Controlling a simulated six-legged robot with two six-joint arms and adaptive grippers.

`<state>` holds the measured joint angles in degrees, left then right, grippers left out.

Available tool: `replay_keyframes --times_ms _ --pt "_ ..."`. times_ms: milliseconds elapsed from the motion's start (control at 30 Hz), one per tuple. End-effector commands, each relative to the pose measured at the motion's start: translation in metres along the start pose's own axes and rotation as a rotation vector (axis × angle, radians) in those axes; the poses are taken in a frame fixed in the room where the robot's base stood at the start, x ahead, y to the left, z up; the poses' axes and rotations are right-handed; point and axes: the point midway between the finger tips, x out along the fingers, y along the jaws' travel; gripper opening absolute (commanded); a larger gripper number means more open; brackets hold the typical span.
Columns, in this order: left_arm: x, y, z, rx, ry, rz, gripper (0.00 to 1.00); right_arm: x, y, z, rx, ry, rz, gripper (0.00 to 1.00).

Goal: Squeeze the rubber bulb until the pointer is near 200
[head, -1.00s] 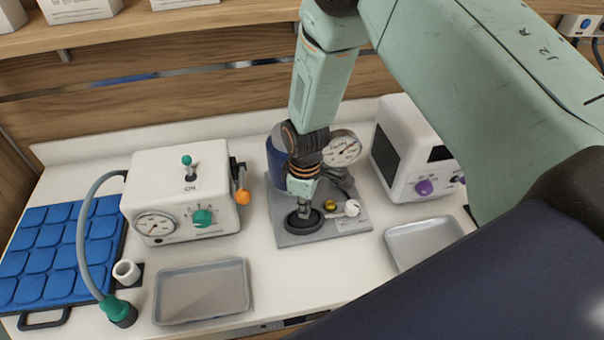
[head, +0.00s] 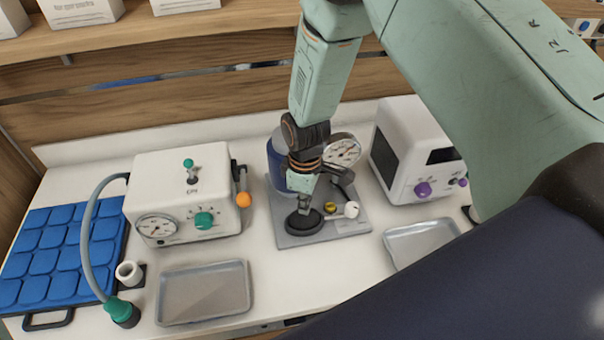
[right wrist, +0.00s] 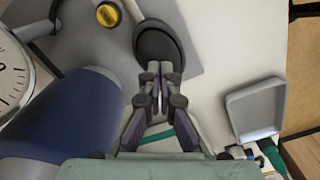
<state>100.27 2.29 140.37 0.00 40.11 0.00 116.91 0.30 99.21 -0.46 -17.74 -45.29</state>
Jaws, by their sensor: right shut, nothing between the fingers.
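The black rubber bulb (head: 304,224) lies on a grey base plate (head: 286,240); it also shows in the right wrist view (right wrist: 160,46). My right gripper (head: 304,209) is shut and empty, its fingertips at the bulb's edge. In the right wrist view the closed fingertips (right wrist: 160,70) overlap that edge; I cannot tell whether they press on it. The round white dial gauge (head: 342,151) stands behind the bulb; its pointer is too small to read. In the right wrist view only part of the dial (right wrist: 12,75) shows, without a clear pointer. My left gripper is not in view.
A dark blue cylinder (head: 277,160) stands behind the bulb, partly hidden by my arm. A yellow knob (head: 330,208) and white ball (head: 351,209) sit beside it. A white machine (head: 185,165) is left, a white monitor (head: 405,150) right. Grey trays (head: 203,317) flank the front.

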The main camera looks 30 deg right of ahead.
Motion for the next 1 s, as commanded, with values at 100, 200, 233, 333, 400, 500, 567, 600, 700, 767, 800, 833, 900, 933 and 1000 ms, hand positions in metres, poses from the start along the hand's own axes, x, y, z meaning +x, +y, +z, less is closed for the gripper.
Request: replay_keyframes --times_ms 100,200,233,333,400,500,567,600,700,767,800,833,900,933,1000 --pt "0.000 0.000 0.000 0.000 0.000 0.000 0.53 -0.011 0.000 0.000 0.000 0.001 0.001 0.00" --pt "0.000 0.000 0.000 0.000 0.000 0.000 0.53 -0.020 0.001 -0.001 0.000 0.002 0.002 0.00" --pt "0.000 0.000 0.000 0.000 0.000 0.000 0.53 -0.022 0.001 -0.001 0.000 0.002 0.002 0.00" --pt "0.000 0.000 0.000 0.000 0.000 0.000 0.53 -0.031 0.000 0.000 0.000 0.001 0.001 0.00" --pt "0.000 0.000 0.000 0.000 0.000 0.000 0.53 -0.037 0.000 0.000 0.000 0.001 0.001 0.00" --pt "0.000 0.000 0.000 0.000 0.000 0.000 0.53 -0.045 0.001 -0.001 0.000 0.002 0.002 0.00" --pt "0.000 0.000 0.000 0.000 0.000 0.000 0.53 -0.050 0.001 -0.001 0.000 0.002 0.002 0.00" --pt "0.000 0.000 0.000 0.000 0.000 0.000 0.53 -0.052 0.000 0.000 0.000 0.001 0.001 0.00" --pt "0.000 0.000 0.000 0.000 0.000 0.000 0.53 -0.056 0.000 0.000 0.000 0.000 0.000 0.00" --pt "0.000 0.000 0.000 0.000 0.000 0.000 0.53 -0.057 0.000 0.000 0.000 0.000 0.000 0.00" --pt "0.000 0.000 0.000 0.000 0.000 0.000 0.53 -0.057 0.000 0.000 0.000 0.000 0.000 0.00" --pt "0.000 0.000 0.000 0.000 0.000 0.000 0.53 -0.057 0.000 0.000 0.000 0.000 0.000 0.00" --pt "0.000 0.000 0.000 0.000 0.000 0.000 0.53 -0.057 0.000 0.000 0.000 0.000 0.000 0.00" --pt "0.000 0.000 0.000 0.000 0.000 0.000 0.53 -0.057 0.000 0.000 0.000 0.000 0.000 0.00" --pt "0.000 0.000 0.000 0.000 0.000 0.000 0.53 -0.057 0.000 0.000 0.000 0.000 0.000 0.00"
